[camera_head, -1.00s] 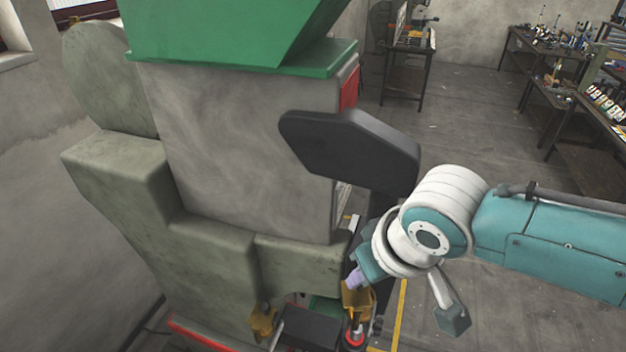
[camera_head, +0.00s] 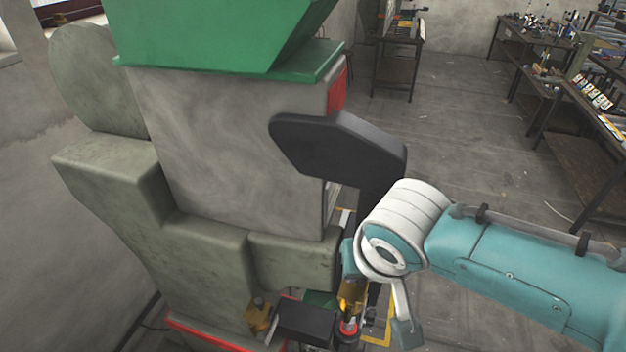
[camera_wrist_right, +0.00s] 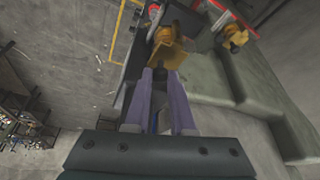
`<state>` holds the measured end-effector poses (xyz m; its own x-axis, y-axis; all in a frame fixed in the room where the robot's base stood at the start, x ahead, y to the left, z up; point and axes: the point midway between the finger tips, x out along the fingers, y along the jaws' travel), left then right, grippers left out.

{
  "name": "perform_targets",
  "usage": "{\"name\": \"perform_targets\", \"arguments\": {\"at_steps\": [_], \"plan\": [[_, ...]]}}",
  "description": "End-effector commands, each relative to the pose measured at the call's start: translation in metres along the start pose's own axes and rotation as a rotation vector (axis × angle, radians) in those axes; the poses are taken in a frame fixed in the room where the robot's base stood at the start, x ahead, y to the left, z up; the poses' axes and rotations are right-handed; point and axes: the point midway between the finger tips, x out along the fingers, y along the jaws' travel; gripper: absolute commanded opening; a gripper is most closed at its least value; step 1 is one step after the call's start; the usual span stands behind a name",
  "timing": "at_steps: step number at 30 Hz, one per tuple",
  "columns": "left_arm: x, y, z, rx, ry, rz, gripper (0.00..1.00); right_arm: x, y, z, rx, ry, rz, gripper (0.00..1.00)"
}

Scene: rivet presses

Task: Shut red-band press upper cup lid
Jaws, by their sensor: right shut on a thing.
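The press (camera_head: 205,150) fills the left and middle of the head view, with a red band (camera_head: 205,335) low on its base. One yellow fitting (camera_head: 352,292) sits at its near right corner, and it shows larger in the right wrist view (camera_wrist_right: 170,48). Which part is the upper cup lid, and how far it stands open, I cannot make out. My right gripper (camera_wrist_right: 161,74) is shut on a small dark part right beside this yellow fitting. Its fingertips are mostly hidden behind my wrist in the head view. My left gripper is not in view.
A second yellow fitting (camera_head: 258,315) and a black block (camera_head: 307,322) are low on the press. A black angled arm (camera_head: 340,148) juts out above my right wrist. Workbenches (camera_head: 580,110) stand at the back right, with clear floor between.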

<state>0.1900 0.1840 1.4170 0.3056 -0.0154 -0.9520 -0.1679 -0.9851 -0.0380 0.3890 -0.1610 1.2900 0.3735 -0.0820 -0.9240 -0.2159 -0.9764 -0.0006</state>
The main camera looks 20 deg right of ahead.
Motion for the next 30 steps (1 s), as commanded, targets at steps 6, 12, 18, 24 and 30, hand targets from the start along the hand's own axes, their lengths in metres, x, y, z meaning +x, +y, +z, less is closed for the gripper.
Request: {"name": "perform_targets", "arguments": {"at_steps": [6,12,18,24,30], "plan": [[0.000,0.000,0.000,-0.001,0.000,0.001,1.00,0.000,0.000,-0.001,0.000,0.001,0.000,0.26],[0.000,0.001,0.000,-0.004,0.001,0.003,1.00,0.000,0.000,-0.001,0.000,0.001,0.000,0.48],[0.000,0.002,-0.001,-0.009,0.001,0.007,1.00,0.000,0.000,0.000,-0.001,0.000,0.000,0.52],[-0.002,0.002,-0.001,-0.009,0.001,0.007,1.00,-0.005,0.000,0.000,-0.001,0.000,-0.001,0.52],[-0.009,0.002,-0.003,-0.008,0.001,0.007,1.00,-0.030,0.000,-0.001,-0.001,0.002,-0.003,0.52]]}}
